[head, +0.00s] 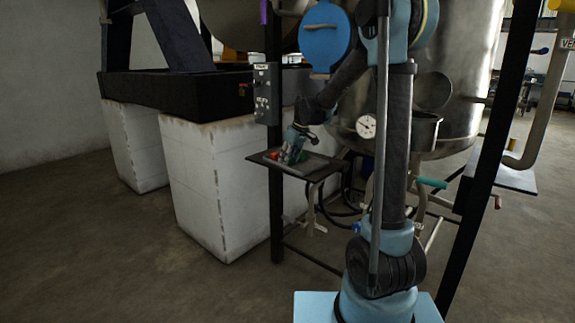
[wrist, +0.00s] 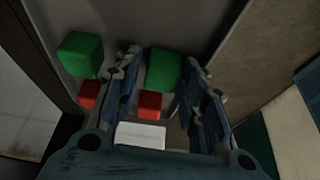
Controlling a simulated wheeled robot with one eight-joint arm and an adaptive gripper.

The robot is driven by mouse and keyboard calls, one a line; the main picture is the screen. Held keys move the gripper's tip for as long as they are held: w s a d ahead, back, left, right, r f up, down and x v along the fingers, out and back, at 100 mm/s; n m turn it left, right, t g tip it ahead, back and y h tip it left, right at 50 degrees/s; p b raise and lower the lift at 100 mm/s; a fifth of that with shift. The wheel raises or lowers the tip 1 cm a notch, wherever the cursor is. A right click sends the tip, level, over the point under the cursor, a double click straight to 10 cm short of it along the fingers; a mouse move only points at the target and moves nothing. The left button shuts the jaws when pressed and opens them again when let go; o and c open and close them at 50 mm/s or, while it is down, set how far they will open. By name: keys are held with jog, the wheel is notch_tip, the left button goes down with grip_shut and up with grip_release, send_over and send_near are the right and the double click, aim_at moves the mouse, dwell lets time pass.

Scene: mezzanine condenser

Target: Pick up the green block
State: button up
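In the wrist view one green block (wrist: 163,68) is between the tips of my gripper (wrist: 162,62), with a small gap on each side. A second green block (wrist: 80,54) lies to the left, outside the left finger. My gripper is open, its two blue-grey fingers apart. In the head view my gripper (head: 291,157) is low over a small dark shelf (head: 324,176). The blocks there are small and partly hidden by it.
In the wrist view a red block (wrist: 150,104) and a white block (wrist: 140,135) lie nearer, between the fingers. Another red block (wrist: 89,94) is left of the left finger. In the head view a grey control box (head: 266,93) on a post and a metal tank (head: 450,80) stand close by.

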jog(key=c, duration=0.8)
jog(key=shift+r, duration=0.1)
notch_tip(320, 180, up, 10)
jog(key=shift+f, duration=0.1)
